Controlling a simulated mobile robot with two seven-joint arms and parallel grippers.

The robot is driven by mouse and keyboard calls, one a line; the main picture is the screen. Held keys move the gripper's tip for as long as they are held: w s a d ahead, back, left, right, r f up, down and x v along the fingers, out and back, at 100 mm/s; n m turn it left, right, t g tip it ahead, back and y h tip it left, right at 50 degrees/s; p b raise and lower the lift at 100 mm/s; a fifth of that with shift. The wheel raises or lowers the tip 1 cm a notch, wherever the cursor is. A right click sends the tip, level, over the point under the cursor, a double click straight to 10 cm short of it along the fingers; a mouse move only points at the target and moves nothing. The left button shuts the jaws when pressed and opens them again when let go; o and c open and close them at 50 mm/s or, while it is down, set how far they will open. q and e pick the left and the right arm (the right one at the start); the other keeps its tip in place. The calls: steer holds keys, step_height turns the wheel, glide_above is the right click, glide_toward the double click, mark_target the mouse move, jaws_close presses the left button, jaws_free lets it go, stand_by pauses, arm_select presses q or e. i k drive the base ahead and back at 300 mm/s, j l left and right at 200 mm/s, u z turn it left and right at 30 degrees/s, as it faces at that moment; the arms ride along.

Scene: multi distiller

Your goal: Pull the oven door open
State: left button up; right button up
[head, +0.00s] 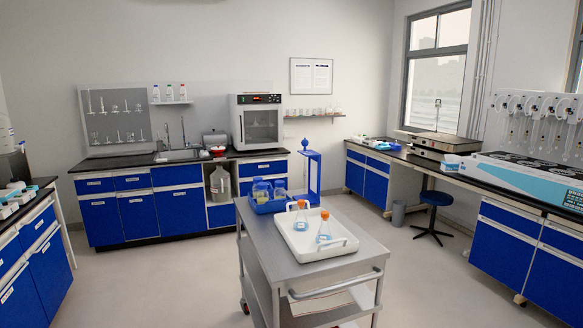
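The oven (257,122) is a white box with a dark control strip along its top. It stands on the right part of the black counter along the back wall. Its front door (261,126) has a glass window and looks shut. A handle cannot be made out clearly at this size. Neither of my grippers is in the head view, so their position relative to the oven cannot be seen.
A steel cart (260,236) stands in front, bearing a white tray (333,246) with two flasks and a blue basket (268,204). A blue stand (311,178) is right of the oven counter. A blue stool (436,199) stands at right. Floor left of the cart is clear.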

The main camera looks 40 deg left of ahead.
mark_target(257, 126)
steer(key=j+u, duration=0.3)
steer(key=i+j+u, duration=0.2)
steer(key=j+u, duration=0.15)
steer(key=j, duration=0.15)
steer(key=i+j+u, duration=0.15)
steer(key=j+u, duration=0.15)
steer(key=i+j+u, duration=1.1)
steer(key=i+u, duration=0.15)
steer(key=i, duration=0.35)
steer(key=i+z, duration=0.1)
steer(key=i, duration=1.8)
steer(key=i+j+z, duration=0.15)
steer(key=i, duration=0.8)
steer(key=i+l+z, duration=0.2)
steer(key=i+z, duration=0.7)
steer(key=i+j+z, duration=0.15)
steer(key=i+z, duration=0.3)
steer(key=i, duration=0.1)
